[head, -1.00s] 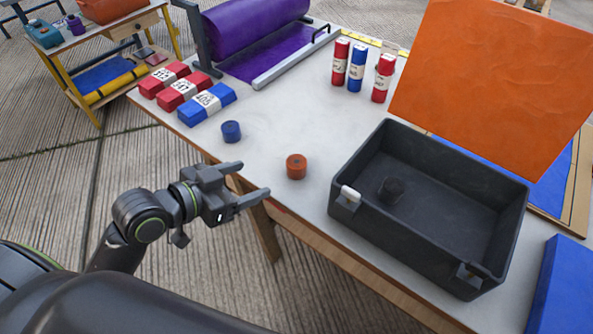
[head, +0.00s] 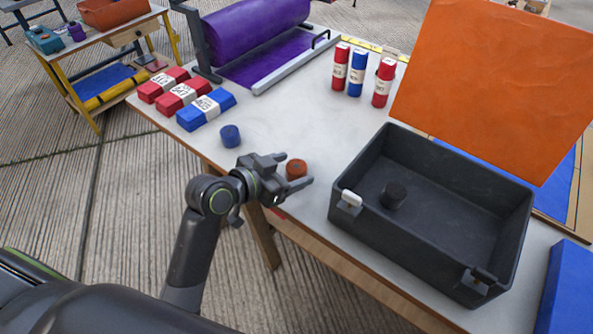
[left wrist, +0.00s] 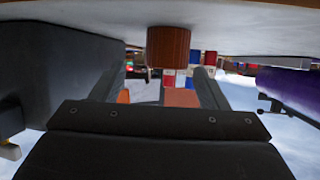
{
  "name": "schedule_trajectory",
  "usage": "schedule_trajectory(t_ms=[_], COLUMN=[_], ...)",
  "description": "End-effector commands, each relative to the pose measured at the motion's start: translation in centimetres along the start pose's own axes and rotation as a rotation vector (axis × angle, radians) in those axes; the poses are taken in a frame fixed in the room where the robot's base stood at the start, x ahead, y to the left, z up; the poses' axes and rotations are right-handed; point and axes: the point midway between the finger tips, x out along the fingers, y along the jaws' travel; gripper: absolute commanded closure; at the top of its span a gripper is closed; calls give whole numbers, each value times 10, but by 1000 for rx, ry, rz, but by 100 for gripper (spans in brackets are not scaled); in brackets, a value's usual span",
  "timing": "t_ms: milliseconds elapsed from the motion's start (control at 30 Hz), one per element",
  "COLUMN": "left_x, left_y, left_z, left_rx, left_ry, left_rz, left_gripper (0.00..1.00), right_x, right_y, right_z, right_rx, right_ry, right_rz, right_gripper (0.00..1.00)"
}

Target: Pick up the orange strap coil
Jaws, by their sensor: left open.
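The orange strap coil (head: 297,166) is a short upright cylinder on the white table near its front edge. My left gripper (head: 295,172) is open and empty at the front edge, with its fingertips pointing at the coil, one on either side in the picture. In the left wrist view the coil (left wrist: 168,47) shows ahead, roughly between the two fingers (left wrist: 158,85). I cannot tell whether either finger touches it. My right gripper is not in view.
A dark open crate (head: 352,232) holding a black coil (head: 393,195) stands right of the orange coil. A blue coil (head: 230,135) stands to the left. Red and blue bundles (head: 206,109) lie farther back left. The table behind the orange coil is clear.

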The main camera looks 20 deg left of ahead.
Motion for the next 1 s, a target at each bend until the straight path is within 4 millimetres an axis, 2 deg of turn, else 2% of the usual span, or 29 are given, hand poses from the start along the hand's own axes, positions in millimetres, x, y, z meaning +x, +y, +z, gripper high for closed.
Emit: schedule_trajectory(t_ms=[333, 667, 1000], left_x=[43, 49, 48], left_y=[-6, -7, -7], left_z=[3, 4, 4], left_rx=[-2, 0, -1], left_ry=[2, 1, 1], left_rz=[1, -1, -1], left_gripper=[32, 33, 78], right_x=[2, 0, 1], right_y=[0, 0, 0], right_z=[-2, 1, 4], right_rx=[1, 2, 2], right_ry=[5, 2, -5], right_rz=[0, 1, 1], right_gripper=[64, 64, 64])
